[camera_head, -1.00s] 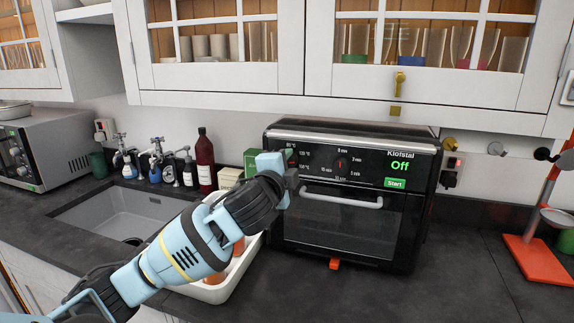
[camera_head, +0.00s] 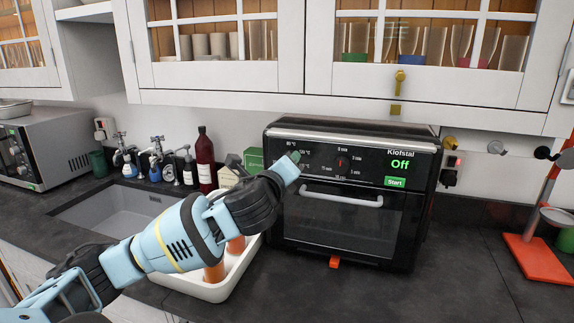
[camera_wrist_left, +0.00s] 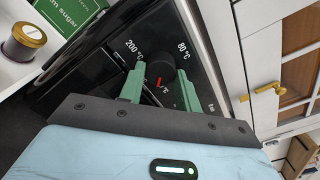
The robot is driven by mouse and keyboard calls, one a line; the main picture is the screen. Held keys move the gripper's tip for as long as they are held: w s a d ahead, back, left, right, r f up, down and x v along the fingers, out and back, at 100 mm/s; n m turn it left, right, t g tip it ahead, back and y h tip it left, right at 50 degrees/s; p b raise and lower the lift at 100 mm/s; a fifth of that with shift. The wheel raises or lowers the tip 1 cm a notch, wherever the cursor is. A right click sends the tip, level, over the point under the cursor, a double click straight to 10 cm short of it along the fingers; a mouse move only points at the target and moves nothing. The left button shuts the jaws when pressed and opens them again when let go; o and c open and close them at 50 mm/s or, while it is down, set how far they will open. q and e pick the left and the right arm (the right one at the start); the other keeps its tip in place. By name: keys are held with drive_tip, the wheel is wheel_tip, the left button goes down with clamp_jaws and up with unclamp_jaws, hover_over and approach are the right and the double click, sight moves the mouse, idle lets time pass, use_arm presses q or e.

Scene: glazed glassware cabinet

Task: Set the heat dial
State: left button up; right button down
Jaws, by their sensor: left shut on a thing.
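The black oven (camera_head: 345,222) stands on the counter, its display (camera_head: 400,165) reading "Off" above a green "Start" button (camera_head: 395,182). My left gripper (camera_head: 296,157) is at the upper left of its front panel and covers the heat dial there. In the left wrist view, my left gripper's (camera_wrist_left: 161,78) green fingers are shut on the black heat dial (camera_wrist_left: 160,67), one on each side. Its red mark (camera_wrist_left: 160,83) points toward the gripper side, away from the 200 °C and 80 °C labels. My right gripper is not in view.
A timer dial (camera_head: 342,163) sits right of the heat dial, above the oven door handle (camera_head: 341,200). A white tray (camera_head: 213,291) with orange items stands left of the oven, by bottles and the sink (camera_head: 115,209). Counter right of the oven is clear up to an orange stand (camera_head: 540,260).

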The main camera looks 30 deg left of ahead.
use_arm(q)
drive_tip(key=shift+a+f+m, duration=0.1)
drive_tip(key=shift+m, duration=4.3)
drive_tip(key=o, duration=1)
drive_tip(key=shift+c, duration=0.2)
drive_tip(key=shift+s, duration=0.1)
drive_tip(key=v, duration=0.7)
drive_tip(key=shift+s, duration=0.35)
